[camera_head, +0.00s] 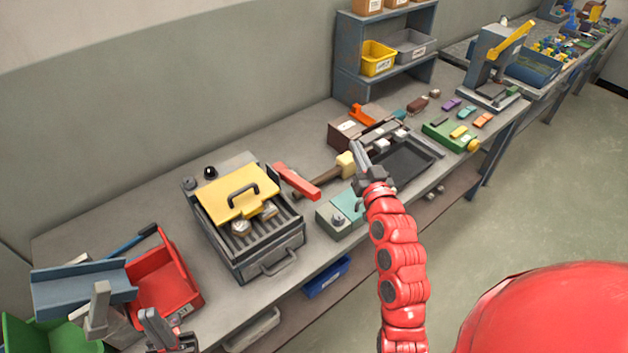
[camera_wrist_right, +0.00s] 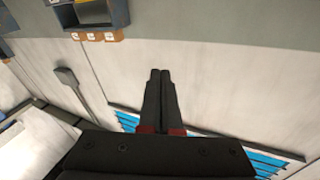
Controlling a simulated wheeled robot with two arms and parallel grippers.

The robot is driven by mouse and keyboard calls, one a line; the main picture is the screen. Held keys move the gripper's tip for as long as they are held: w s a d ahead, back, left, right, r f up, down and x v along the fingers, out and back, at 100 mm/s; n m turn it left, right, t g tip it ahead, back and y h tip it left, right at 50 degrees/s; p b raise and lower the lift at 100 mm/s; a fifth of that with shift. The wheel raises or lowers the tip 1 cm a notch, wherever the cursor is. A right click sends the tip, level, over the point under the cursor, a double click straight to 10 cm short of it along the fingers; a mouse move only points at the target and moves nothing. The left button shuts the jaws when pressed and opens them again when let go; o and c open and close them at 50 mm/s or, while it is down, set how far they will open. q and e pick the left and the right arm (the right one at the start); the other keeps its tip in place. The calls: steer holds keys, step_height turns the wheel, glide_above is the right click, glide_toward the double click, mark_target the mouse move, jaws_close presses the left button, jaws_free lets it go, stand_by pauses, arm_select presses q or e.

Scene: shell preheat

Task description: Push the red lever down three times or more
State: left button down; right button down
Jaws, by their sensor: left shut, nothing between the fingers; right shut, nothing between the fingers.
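The red lever (camera_head: 298,181) sticks out at the right side of a grill-like heater box (camera_head: 262,268) with a yellow lid (camera_head: 238,194). Its red handle slopes down toward the lower right. My right gripper (camera_head: 357,151) is shut and empty, to the right of the lever and apart from it, above the bench near a wooden mallet. Its closed fingers also show in the right wrist view (camera_wrist_right: 158,76). My left gripper (camera_head: 152,319) is at the lower left, shut and empty, in front of the red bin and far from the lever.
A mallet (camera_head: 328,179) and a teal-topped box (camera_head: 343,211) lie right of the heater. A dark tray (camera_head: 410,164) is beyond my right gripper. A red bin (camera_head: 186,277) and a blue-grey tray (camera_head: 82,287) fill the bench's left end. A shelf (camera_head: 343,58) stands behind.

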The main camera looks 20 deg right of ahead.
steer(key=s+a+f+n+g+y+p, duration=0.1)
steer(key=s+a+n+g+y+p, duration=0.2)
steer(key=s+a+n+g+y, duration=0.2)
steer(key=s+a+n+g, duration=0.1)
steer(key=a+n+g, duration=0.1)
steer(key=shift+a+f+g+y, duration=0.15)
steer(key=shift+a+g+y, duration=0.15)
steer(key=shift+g, duration=0.1)
steer(key=shift+s+d, duration=0.1)
steer(key=b, duration=0.4)
glide_above(316, 192)
steer(key=w, duration=0.1)
steer(key=f, duration=0.5)
steer(key=shift+a, duration=0.25)
steer(key=shift+s+d+f+b, duration=0.1)
steer(key=shift+f+b, duration=0.1)
steer(key=shift+f, duration=0.4)
steer(key=shift+s+d+f+b, duration=0.1)
steer(key=shift+f+b, duration=0.05)
steer(key=shift+f, duration=0.45)
steer(key=shift+s+f, duration=0.25)
steer(key=shift+f, duration=0.4)
